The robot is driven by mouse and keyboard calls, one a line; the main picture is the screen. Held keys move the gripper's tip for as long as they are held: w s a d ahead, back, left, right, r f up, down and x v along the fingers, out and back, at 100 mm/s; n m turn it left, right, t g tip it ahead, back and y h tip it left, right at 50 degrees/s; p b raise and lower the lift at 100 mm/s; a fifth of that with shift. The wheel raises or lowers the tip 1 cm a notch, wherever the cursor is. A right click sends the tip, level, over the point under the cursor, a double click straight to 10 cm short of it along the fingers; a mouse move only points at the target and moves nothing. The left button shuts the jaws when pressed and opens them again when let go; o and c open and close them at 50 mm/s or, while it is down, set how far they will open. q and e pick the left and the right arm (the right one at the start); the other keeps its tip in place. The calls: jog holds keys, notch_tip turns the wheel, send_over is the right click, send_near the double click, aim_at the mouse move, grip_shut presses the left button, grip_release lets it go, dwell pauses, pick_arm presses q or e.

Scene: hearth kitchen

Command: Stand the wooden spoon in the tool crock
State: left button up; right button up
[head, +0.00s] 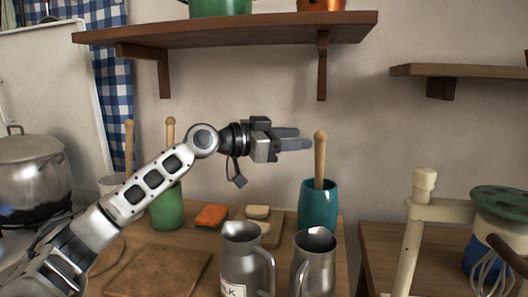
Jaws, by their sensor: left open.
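A wooden handle (320,160) with a rounded top stands upright, leaning very slightly, in the teal crock (318,208). It looks like the wooden spoon; its lower end is hidden inside the crock. My left gripper (302,138) is open and empty, its fingers pointing right. In the picture its tips end just left of the handle's top, with a small gap; I cannot tell the difference in depth. My right gripper is not in view.
Metal jugs (246,258) stand in front of the crock. A green crock (168,210) and a white container (113,184), each with a wooden handle, stand left. An orange sponge (211,216) lies between. A wooden shelf (230,30) hangs above; a cream frame (424,210) rises at right.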

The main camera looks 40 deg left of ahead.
pick_arm(q)
jog(key=b+v, duration=0.3)
jog(key=v, duration=0.4)
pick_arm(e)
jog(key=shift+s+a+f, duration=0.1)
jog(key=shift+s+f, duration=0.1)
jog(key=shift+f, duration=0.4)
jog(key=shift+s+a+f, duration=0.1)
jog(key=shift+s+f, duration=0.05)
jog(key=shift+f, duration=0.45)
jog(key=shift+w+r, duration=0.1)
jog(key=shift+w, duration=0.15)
